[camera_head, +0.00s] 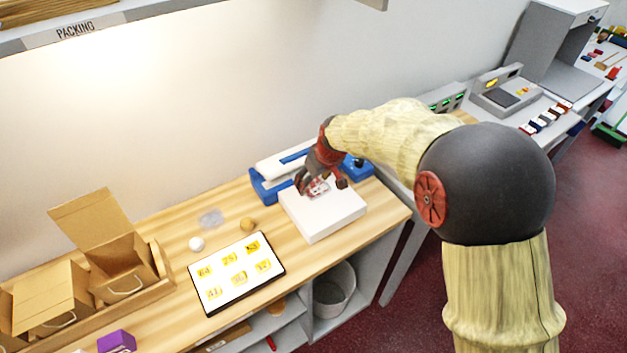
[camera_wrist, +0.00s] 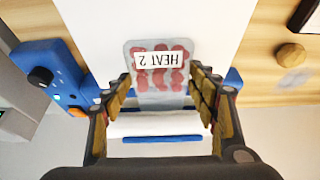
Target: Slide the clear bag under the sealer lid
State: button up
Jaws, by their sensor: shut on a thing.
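The clear bag (camera_wrist: 158,72) holds red pieces and has a white label reading "HEAT 2", upside down in the wrist view. It also shows in the head view (camera_head: 318,188), over the white block (camera_head: 322,217). My gripper (camera_wrist: 161,84) is shut on the bag, one finger at each side; it shows in the head view too (camera_head: 322,184). The blue and white sealer (camera_head: 262,188) stands directly behind the block, partly hidden by my gripper. Its white lid bar with a blue strip (camera_wrist: 161,138) lies below the bag in the wrist view. I cannot tell whether the bag's end is under it.
A board with yellow tags (camera_head: 237,272), a tan ball (camera_head: 248,225), a white ball (camera_head: 196,244) and a translucent flat piece (camera_head: 210,218) lie to the left. Open cardboard boxes (camera_head: 118,262) stand farther left. Bare counter (camera_head: 375,205) shows right of the block.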

jog(key=shift+f, duration=0.15)
jog(key=o, duration=1.1)
jog(key=shift+o, duration=0.7)
jog(key=v, duration=1.2)
jog(key=shift+s+f, duration=0.1)
